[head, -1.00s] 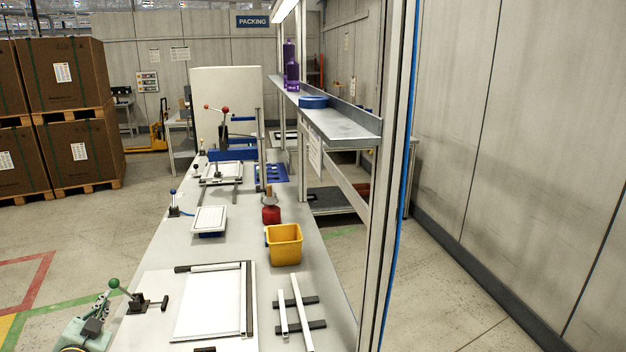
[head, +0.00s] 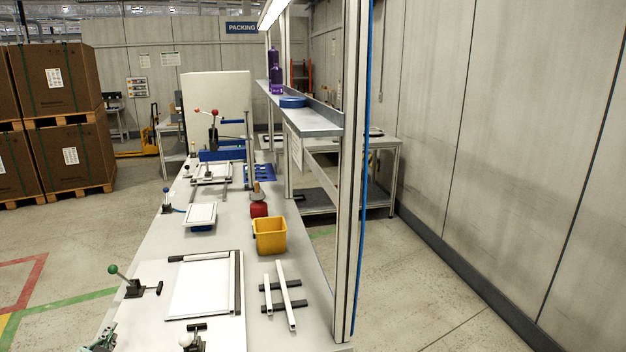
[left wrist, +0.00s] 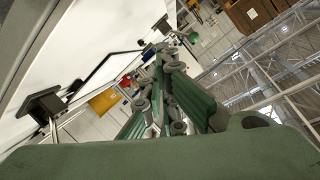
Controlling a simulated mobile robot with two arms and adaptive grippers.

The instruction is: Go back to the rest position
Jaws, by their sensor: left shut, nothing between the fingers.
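My left gripper (head: 100,340) shows only in part at the bottom left of the head view, by the near left edge of the bench (head: 160,262). In the left wrist view its green and grey fingers (left wrist: 163,55) are together with nothing between them. My right gripper is not in view. A red container (head: 259,209) with a brownish top stands on the bench behind a yellow bin (head: 270,236). It is too small to make out in detail.
An upright post (head: 350,180) and a shelf (head: 310,122) stand at the right.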

